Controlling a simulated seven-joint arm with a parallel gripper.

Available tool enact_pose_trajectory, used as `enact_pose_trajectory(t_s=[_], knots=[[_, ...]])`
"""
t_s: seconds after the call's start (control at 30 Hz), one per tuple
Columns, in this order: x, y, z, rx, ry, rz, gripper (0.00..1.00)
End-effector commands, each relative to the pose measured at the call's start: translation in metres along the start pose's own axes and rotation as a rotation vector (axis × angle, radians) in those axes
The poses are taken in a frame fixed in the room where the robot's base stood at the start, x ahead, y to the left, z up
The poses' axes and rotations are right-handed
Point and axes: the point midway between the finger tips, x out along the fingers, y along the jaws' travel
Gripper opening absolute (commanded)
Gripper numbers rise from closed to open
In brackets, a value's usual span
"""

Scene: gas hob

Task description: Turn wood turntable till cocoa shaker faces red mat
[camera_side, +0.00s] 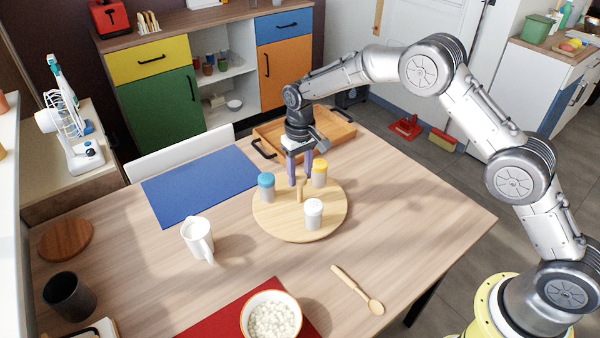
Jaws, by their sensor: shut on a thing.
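The round wood turntable (284,224) lies on the table with three shakers on it: one with a blue lid (267,188) at left, one with a yellow lid (319,174) at back right, one with a white lid (313,214) at front. I cannot tell which is the cocoa shaker. A wooden peg (300,193) stands up from the turntable. My gripper (300,180) points down with its fingers around the peg, shut on it. The red mat (222,323) lies at the front edge, partly hidden under a bowl and cut off by the frame.
A bowl of white pieces (271,316) stands on the red mat. A blue mat (200,184) is at back left, a wooden tray (334,133) behind the turntable. The table's right side is clear.

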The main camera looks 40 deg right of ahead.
Motion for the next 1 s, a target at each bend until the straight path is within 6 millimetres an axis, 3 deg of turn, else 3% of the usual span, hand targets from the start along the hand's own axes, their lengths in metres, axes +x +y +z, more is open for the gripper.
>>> enact_pose_trajectory(t_s=[1.0], knots=[[-0.0027,0.0007,-0.0014,-0.505,0.005,0.002,0.00]])
